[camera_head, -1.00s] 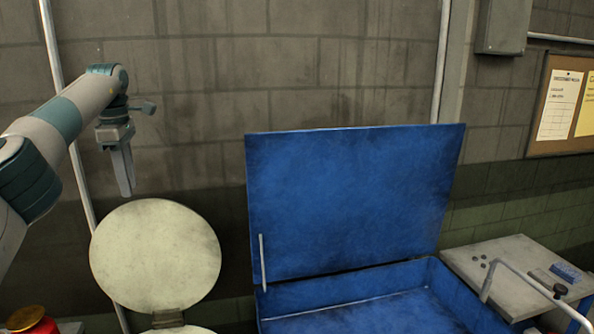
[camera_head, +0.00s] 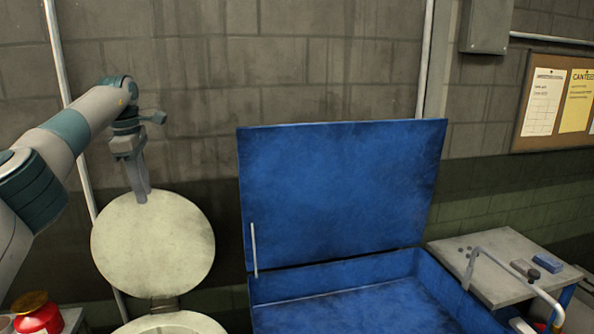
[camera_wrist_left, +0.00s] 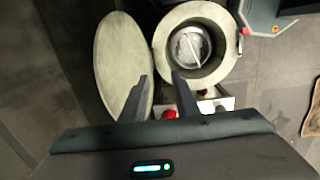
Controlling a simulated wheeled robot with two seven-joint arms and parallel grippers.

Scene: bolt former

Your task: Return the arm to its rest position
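My left gripper (camera_head: 141,194) hangs pointing down from the raised left arm (camera_head: 85,120), in front of the brick wall and just over the upper part of a round pale lid (camera_head: 152,258). In the left wrist view its two fingers (camera_wrist_left: 155,95) are spread apart with nothing between them. The left gripper is clear of any object that I can make out. My right gripper does not show in either view.
A blue bin with a raised lid (camera_head: 340,190) stands right of the round lid. The open round vessel (camera_wrist_left: 197,45) lies below the left gripper. A red container (camera_head: 38,314) is at lower left. A grey side table (camera_head: 490,262) with small items and a bent rail stands at right.

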